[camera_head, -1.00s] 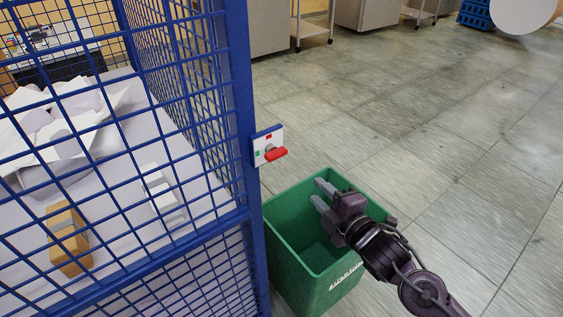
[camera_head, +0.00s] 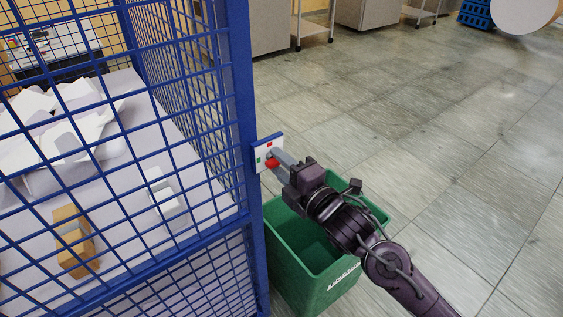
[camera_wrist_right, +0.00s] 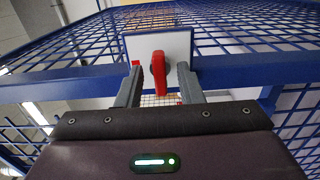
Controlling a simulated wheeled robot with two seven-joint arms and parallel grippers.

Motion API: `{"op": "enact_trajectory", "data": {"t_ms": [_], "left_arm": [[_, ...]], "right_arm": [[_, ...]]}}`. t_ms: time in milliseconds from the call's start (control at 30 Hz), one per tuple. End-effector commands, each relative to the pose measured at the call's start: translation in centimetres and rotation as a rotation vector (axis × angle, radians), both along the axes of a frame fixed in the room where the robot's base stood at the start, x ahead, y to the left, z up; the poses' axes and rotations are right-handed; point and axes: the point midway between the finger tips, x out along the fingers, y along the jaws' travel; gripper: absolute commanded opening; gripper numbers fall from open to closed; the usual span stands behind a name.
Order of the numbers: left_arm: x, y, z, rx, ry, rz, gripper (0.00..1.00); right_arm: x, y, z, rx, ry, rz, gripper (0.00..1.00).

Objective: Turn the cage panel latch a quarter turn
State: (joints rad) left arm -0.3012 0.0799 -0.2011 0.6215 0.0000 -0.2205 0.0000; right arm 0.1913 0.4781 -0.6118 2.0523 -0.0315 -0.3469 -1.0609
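The latch is a red handle (camera_head: 271,163) on a white plate (camera_head: 262,153) with a red and a green mark, fixed to the blue cage post. In the right wrist view the red handle (camera_wrist_right: 158,75) hangs down from its hub in front of the white plate (camera_wrist_right: 176,45). My right gripper (camera_head: 281,164) is at the latch and hides part of it in the head view. In the wrist view its two grey fingers (camera_wrist_right: 158,84) are apart, one on each side of the handle, with a gap showing on both sides. My left gripper is not in view.
The blue mesh cage (camera_head: 243,120) stands on the left, with white paper pieces (camera_head: 60,130) and a brown block (camera_head: 74,241) behind its mesh. A green bin (camera_head: 312,262) stands below my right arm. The tiled floor (camera_head: 440,120) to the right is clear.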

Motion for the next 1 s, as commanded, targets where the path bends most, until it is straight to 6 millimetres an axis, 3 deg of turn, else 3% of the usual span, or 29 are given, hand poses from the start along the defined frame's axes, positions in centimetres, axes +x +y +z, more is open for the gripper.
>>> {"op": "enact_trajectory", "data": {"t_ms": [167,400,767,1000], "left_arm": [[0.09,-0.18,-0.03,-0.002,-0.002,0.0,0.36],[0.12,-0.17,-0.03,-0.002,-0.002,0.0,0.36],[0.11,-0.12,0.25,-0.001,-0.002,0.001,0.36],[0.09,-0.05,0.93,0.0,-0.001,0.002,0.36]], "right_arm": [[0.0,-0.01,-0.04,0.0,0.0,0.0,0.32],[-0.02,-0.03,-0.04,0.0,0.0,0.0,0.01],[-0.03,-0.04,-0.03,0.044,0.033,0.0,0.0],[-0.04,-0.01,0.06,0.17,0.125,0.0,0.0]]}}
